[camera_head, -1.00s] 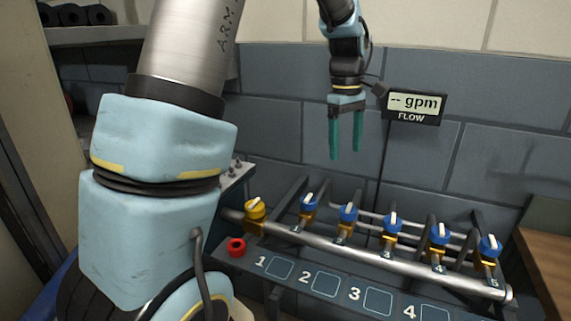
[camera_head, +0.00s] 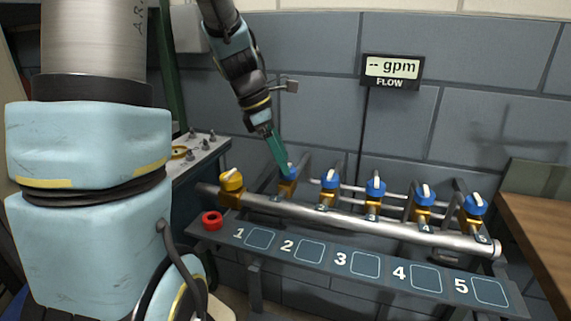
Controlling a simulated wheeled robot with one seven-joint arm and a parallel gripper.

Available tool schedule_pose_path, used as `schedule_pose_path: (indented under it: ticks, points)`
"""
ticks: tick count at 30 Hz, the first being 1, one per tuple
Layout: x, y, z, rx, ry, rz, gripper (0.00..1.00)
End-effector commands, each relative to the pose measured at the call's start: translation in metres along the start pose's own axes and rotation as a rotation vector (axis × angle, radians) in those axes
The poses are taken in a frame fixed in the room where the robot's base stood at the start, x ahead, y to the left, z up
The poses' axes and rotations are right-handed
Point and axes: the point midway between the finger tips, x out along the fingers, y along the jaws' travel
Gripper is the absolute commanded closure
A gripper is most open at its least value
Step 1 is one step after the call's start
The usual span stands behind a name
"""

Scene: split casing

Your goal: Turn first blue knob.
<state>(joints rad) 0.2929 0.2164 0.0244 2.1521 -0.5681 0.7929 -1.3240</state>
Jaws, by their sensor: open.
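The first blue knob (camera_head: 292,170) sits on a brass valve at the left end of the row of blue knobs on the manifold. It is mostly hidden by the teal fingers of my gripper (camera_head: 284,170). My gripper reaches down and to the right, with its fingertips at the knob. It is open; the fingers overlap in this view, so I cannot tell whether they straddle or touch the knob. The knob's white pointer is hidden.
More blue knobs (camera_head: 376,187) with white pointers stand to the right along the silver pipe (camera_head: 350,224). The flow display (camera_head: 392,70) reads "-- gpm". Numbered squares line the front panel (camera_head: 320,258).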

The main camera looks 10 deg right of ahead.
Motion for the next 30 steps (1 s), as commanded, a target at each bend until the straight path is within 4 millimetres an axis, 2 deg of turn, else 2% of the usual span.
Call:
schedule_pose_path:
  ticks: [1,6,16,30]
  points:
    - [0.008,0.000,0.000,0.001,0.001,-0.003,0.19]
    - [0.021,0.000,0.000,0.001,0.000,-0.001,0.19]
    - [0.024,0.000,0.000,0.002,0.000,0.000,0.19]
    - [0.024,0.001,0.000,0.002,0.000,0.002,0.72]
